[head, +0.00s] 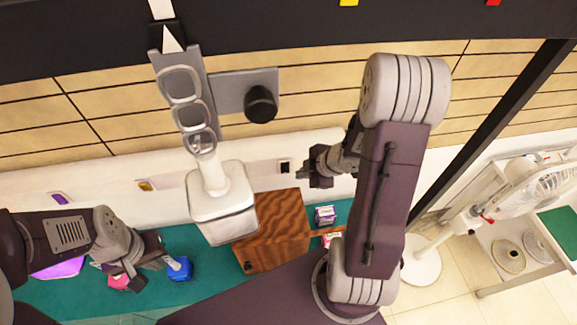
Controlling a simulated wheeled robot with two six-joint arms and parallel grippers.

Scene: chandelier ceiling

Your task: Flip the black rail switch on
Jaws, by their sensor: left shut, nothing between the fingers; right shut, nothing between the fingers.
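The black rail switch (285,166) is a small dark rocker in a pale plate on the white rail along the wall. I cannot tell which way it is tipped. My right gripper (302,175) is shut and empty. Its tips point left and appear just to the lower right of the switch; I cannot tell if they touch the rail. My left gripper (158,265) is shut and empty, low at the left over the green table, beside a blue object (180,269).
A purple switch (60,198) and a yellow switch (147,185) sit further left on the rail. A white lamp-like object (222,205) and a brown wooden box (270,230) stand left of my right arm. A black knob (261,103) is above. A white fan (545,185) stands right.

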